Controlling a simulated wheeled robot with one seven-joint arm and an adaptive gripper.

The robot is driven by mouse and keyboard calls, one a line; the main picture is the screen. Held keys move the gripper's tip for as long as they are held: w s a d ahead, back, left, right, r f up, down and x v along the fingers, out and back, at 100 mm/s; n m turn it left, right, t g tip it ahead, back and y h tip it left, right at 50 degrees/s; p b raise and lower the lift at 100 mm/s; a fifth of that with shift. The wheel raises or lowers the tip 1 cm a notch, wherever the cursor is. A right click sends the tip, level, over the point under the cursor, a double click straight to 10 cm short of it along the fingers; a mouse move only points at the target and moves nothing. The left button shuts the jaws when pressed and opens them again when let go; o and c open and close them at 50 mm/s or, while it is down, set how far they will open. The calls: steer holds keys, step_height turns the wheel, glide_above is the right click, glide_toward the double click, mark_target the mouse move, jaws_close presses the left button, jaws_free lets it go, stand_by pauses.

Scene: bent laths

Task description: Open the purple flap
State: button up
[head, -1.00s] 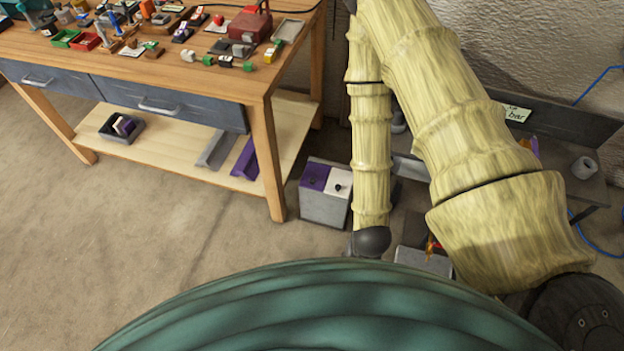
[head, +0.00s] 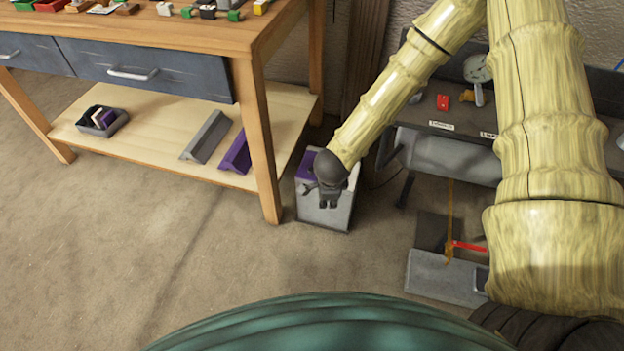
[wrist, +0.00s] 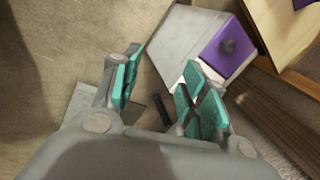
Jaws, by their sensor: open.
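The grey bin (head: 325,213) stands on the floor beside the workbench leg. Its purple flap (head: 305,166) lies flat in its top, partly hidden by my wrist in the head view. In the wrist view the purple flap is up and to the right of the fingers, and the right finger overlaps the bin's edge.
The workbench (head: 180,30) stands left, with a lower shelf (head: 150,135) holding a dark tray (head: 102,120), a grey lath (head: 206,137) and a purple lath (head: 236,155). A grey bench (head: 450,120) stands right. Floor left and front of the bin is clear.

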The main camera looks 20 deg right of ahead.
steer(key=w+f+m+b, duration=0.1)
steer(key=w+m+b, duration=0.7)
steer(key=w+b, duration=0.1)
steer(key=m+t+y+b, duration=0.1)
steer(key=m+y+b, duration=0.1)
steer(key=m+b, duration=0.3)
glide_toward(311, 169)
steer(key=b+x, duration=0.5)
steer(key=x, duration=0.3)
steer(key=shift+f+b, duration=0.15)
steer(key=shift+b, duration=0.15)
jaws_close()
